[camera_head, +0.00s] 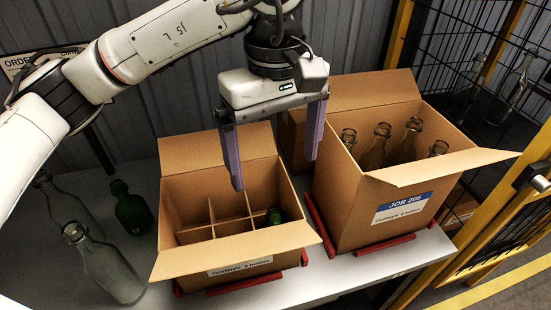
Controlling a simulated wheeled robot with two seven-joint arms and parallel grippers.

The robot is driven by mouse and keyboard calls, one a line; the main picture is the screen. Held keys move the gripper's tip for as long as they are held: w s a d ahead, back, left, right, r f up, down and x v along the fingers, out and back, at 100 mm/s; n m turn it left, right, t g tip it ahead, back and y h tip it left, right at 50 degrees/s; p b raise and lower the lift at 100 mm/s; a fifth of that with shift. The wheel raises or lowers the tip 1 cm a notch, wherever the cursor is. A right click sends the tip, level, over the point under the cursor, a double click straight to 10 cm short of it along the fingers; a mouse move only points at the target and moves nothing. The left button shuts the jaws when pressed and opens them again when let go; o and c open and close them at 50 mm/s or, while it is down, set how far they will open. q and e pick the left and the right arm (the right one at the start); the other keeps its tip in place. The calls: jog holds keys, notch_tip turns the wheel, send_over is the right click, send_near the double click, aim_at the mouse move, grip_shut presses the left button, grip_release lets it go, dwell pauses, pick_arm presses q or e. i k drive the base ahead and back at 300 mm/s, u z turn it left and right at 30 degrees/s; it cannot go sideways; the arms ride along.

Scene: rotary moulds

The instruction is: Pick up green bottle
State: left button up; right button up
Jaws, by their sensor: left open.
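A dark green bottle (132,212) stands on the grey table at the left, beside two clear bottles. My left gripper (273,173) is open and empty, pointing down over the back part of this box. Its two purple fingers are wide apart. My right gripper is out of view.
Clear bottles (106,266) stand at the table's left. A box labelled JOB 205 (355,215) at the right holds several clear bottles. Open flaps stick out around both boxes. Red rails (385,244) edge the boxes. A yellow-framed black mesh fence stands at the right.

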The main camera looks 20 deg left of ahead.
aim_at(132, 211)
jog(key=k, duration=1)
